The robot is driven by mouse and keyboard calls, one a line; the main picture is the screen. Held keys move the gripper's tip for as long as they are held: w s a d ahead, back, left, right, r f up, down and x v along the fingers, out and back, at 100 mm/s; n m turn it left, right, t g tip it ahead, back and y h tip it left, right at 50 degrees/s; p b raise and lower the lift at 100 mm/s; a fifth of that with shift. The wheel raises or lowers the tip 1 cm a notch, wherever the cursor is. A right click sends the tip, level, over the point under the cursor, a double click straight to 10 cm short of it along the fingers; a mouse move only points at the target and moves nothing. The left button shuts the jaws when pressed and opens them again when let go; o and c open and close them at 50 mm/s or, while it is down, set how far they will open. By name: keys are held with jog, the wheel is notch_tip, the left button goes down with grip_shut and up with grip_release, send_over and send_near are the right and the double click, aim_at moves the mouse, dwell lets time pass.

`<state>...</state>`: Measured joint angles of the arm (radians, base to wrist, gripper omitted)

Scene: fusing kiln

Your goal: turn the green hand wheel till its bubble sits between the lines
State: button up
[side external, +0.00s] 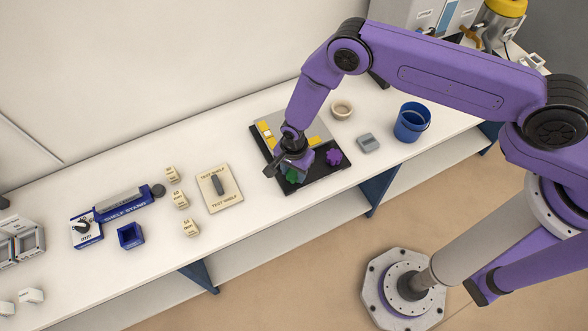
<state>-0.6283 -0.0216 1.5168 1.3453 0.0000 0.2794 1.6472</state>
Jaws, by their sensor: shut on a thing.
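The green hand wheel (291,176) sits on the black base plate (331,183), near its front edge. My gripper (287,170) is above and around it, shut on the green wheel, and hides much of it. A purple hand wheel (334,157) stands to the right on the same plate. A grey plate (310,128) with yellow parts (263,128) lies toward the back of the base. The bubble and its lines cannot be made out at this size.
Right of the base are a beige bowl (342,109), a grey block (368,143) and a blue bucket (411,122). Left are a test shelf board (212,188), several beige weights (180,199) and a blue shelf stand (122,205). The bench front edge is close to the base.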

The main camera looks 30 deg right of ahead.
aim_at(294, 173)
jog(key=shift+m, duration=0.9)
jog(key=o, duration=1.1)
jog(key=shift+c, duration=0.2)
jog(key=shift+r, duration=0.1)
notch_tip(294, 173, up, 17)
jog(key=shift+r, duration=0.15)
